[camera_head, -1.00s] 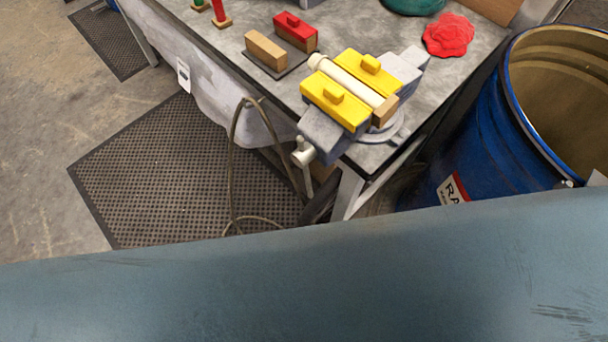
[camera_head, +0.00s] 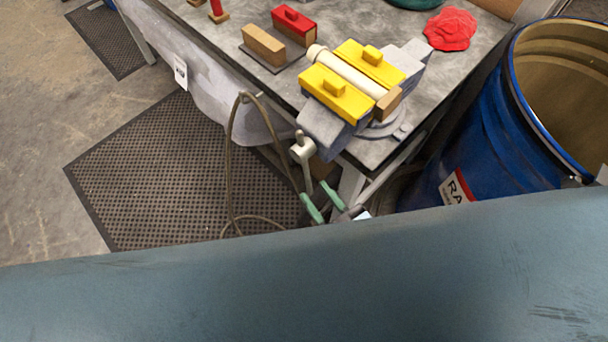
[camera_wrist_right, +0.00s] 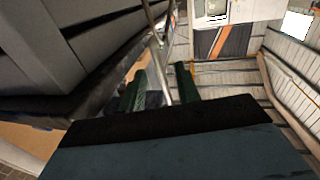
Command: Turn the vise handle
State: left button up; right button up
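The grey vise (camera_head: 322,128) stands at the near corner of the workbench, its yellow jaw covers on either side of a cream roller (camera_head: 345,70). The vise handle (camera_head: 306,165), a pale bar, hangs down at the vise's front. My right gripper (camera_head: 315,190), with green fingers, is open at the handle's lower end. In the right wrist view the handle (camera_wrist_right: 159,60) runs down between the open fingers (camera_wrist_right: 162,78); I see no finger clearly touching it. My left gripper is not in view.
A blue drum (camera_head: 480,140) stands right of the bench (camera_head: 440,95). A hose (camera_head: 230,150) hangs left of the handle. Sanding blocks (camera_head: 264,46) and a red cloth (camera_head: 451,29) lie on the bench. A black floor mat (camera_head: 170,180) lies at left.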

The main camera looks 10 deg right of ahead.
jog(key=x, duration=0.5)
jog(key=shift+w+a, duration=0.2)
jog(key=shift+w, duration=0.1)
grip_shut()
